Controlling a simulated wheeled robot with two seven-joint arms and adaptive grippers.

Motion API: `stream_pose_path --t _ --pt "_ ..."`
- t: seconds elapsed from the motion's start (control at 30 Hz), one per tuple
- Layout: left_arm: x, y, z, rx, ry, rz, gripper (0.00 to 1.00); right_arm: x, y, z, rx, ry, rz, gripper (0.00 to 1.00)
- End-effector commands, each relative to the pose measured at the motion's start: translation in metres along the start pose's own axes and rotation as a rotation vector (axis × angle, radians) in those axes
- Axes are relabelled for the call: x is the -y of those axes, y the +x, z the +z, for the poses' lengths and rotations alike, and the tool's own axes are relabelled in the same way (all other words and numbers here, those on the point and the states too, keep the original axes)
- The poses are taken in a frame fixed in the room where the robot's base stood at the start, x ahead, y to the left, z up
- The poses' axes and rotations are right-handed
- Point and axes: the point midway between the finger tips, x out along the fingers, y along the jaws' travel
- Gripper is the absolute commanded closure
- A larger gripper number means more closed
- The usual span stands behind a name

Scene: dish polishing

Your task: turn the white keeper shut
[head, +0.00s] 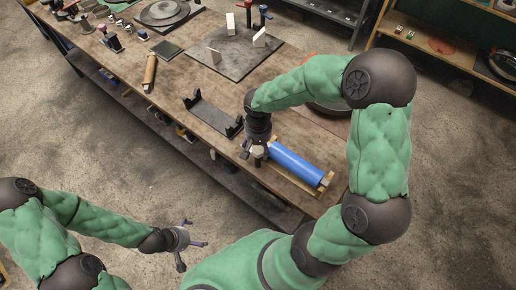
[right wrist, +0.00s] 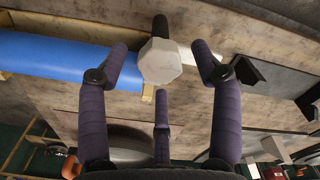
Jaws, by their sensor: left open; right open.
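The white keeper (right wrist: 160,62) is a pale, many-sided knob at the end of the blue roller (right wrist: 60,60), with a dark rod end above it in the right wrist view. My right gripper (right wrist: 161,55) is open, with purple fingers to the left and right of the keeper and a third below it. No finger clearly touches it. My left gripper (head: 187,242) is open and empty, over the floor left of the table.
The roller lies on a wooden cradle (head: 323,187) on the workbench (head: 225,85). A black bracketed stand (head: 213,115) stands beside my right gripper. A dark plate with white uprights (head: 234,60), a wooden-handled tool (head: 150,72) and round discs (head: 163,13) lie farther back.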

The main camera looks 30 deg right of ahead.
Motion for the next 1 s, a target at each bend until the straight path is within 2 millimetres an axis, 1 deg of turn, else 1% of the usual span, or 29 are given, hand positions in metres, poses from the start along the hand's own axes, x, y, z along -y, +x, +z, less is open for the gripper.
stream_pose_path --t 0.03,0.13,0.43,0.47,0.5,0.57,0.6,0.67,0.87,1.0 --pt "0.0003 0.0009 -0.0001 0.0 0.0 0.0 0.0 0.0001 0.0048 0.0001 0.001 0.0 0.0 0.35" --pt "0.0005 0.0013 -0.0001 0.0 0.0 0.0 0.0 0.0001 0.0091 0.0002 0.001 0.0 0.0 0.35" --pt "0.0004 0.0012 -0.0002 0.0 0.0 0.0 0.0 0.0001 0.0102 0.0001 0.0 0.0 -0.001 0.35" --pt "0.0004 0.0012 -0.0002 0.0 0.0 0.0 0.0 0.0001 0.0102 0.0001 0.0 0.0 -0.001 0.43" --pt "0.0004 0.0012 -0.0002 0.0 0.0 0.0 0.0 0.0001 0.0101 0.0001 0.0 0.0 -0.001 0.55" --pt "0.0004 0.0012 -0.0002 0.0 0.0 0.0 0.0 0.0001 0.0101 0.0001 0.0 0.0 -0.001 0.72" --pt "0.0004 0.0012 -0.0002 0.0 0.0 0.0 0.0 0.0001 0.0101 0.0001 0.0 0.0 -0.001 0.83" --pt "0.0004 0.0012 -0.0002 0.0 0.0 0.0 0.0 0.0001 0.0101 0.0001 0.0 0.0 -0.001 1.0" --pt "0.0007 0.0019 -0.0002 0.0 0.0 0.0 0.0 0.0013 0.0102 -0.0001 0.0 0.001 -0.001 1.0" --pt "0.0018 0.0049 -0.0003 0.0 0.0 0.0 0.0 0.0076 0.011 -0.0012 -0.001 0.013 -0.001 1.0"
